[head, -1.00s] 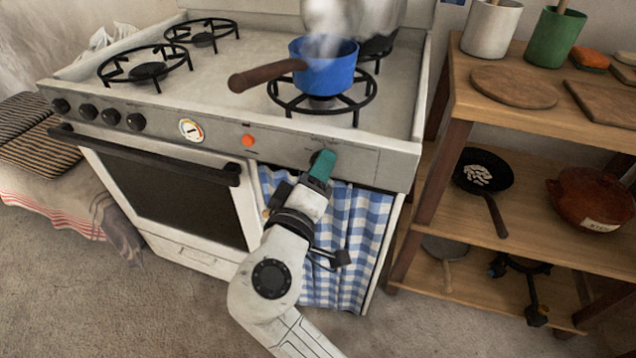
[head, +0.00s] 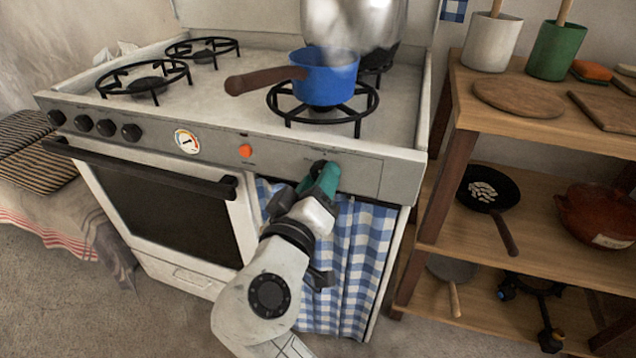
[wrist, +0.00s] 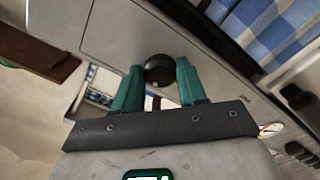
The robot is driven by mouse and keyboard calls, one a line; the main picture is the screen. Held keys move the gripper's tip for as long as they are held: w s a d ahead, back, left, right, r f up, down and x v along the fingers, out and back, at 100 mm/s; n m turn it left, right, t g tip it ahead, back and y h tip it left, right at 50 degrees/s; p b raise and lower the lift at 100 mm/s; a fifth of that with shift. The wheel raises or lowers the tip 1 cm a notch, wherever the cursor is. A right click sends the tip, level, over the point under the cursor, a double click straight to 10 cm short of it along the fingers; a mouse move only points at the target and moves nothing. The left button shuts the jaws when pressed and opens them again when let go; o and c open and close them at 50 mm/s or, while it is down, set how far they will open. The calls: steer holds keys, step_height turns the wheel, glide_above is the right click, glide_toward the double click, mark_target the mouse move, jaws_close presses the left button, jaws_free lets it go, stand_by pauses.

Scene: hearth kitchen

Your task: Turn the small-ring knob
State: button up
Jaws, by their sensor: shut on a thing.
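A round black knob (wrist: 158,70) sits between the two teal fingers of my gripper (wrist: 157,87) in the wrist view, and the jaws are shut on it. In the head view, my gripper (head: 322,180) reaches the right part of the stove's front panel. The knob's dark top edge (head: 318,164) shows just above the fingers there; the rest is hidden. The small print near this knob is too small to read. A blue pot (head: 330,80) with a brown handle sits on the front right burner above.
Several other black knobs (head: 106,127) line the panel's left end, with a dial (head: 187,141) and an orange button (head: 245,151) between. The oven handle (head: 140,170) runs below. A wooden shelf (head: 540,125) stands close on the right. Pale steam (head: 350,22) hangs above the blue pot.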

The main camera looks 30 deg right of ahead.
steer(key=shift+f, duration=0.15)
steer(key=o, duration=1.1)
steer(key=shift+c, duration=0.2)
steer(key=p+v, duration=0.2)
steer(key=v, duration=0.8)
steer(key=shift+s+a, duration=0.25)
steer(key=shift+a, duration=0.05)
